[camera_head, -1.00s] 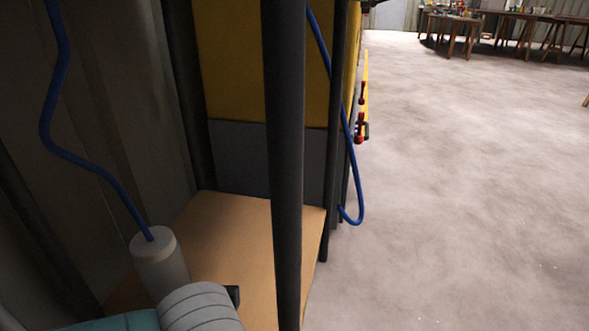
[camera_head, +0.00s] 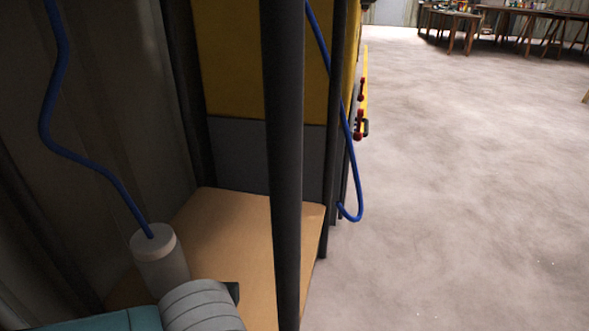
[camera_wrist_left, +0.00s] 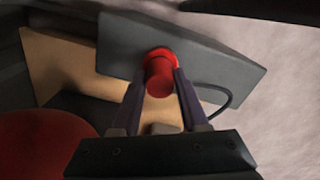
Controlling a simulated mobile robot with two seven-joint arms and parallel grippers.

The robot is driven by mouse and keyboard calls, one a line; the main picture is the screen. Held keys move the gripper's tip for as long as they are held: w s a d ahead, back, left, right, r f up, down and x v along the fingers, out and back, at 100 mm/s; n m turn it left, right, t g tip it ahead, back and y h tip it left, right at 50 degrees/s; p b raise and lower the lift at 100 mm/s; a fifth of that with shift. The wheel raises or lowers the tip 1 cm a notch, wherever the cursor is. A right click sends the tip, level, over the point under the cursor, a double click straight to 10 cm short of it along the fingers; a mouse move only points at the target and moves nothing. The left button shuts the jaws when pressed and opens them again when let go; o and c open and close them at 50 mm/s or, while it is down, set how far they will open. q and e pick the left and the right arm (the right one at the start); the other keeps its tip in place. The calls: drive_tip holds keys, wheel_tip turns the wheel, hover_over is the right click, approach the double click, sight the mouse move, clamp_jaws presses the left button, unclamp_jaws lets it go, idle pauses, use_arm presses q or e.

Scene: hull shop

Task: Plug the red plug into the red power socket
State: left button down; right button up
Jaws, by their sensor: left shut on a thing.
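In the left wrist view my left gripper (camera_wrist_left: 161,82) is shut on the red plug (camera_wrist_left: 160,76), a short red cylinder between the two fingers. Right behind the plug a red ring, likely the red power socket (camera_wrist_left: 158,52), shows on a dark grey panel (camera_wrist_left: 215,68). The plug overlaps this ring in line of sight; I cannot tell whether it is inside it, touching or just in front. In the head view the plug, the socket and the left fingertips are not visible. My right gripper is not in view.
In the head view a dark upright post (camera_head: 284,160) stands before a wooden board (camera_head: 235,235) and a yellow-and-grey panel (camera_head: 232,60). A blue hose (camera_head: 350,140) hangs at the panel's right. A pale cylinder (camera_head: 162,265) stands at lower left. Open floor (camera_head: 460,190) lies right.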

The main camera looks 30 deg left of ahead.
use_arm(q)
drive_tip(key=shift+f+b, duration=0.55)
drive_tip(key=shift+f, duration=0.1)
drive_tip(key=shift+c, duration=1.7)
unclamp_jaws()
drive_tip(key=shift+r, duration=0.1)
wheel_tip(320, 180, up, 10)
drive_tip(key=p, duration=0.7)
drive_tip(key=shift+p, duration=0.35)
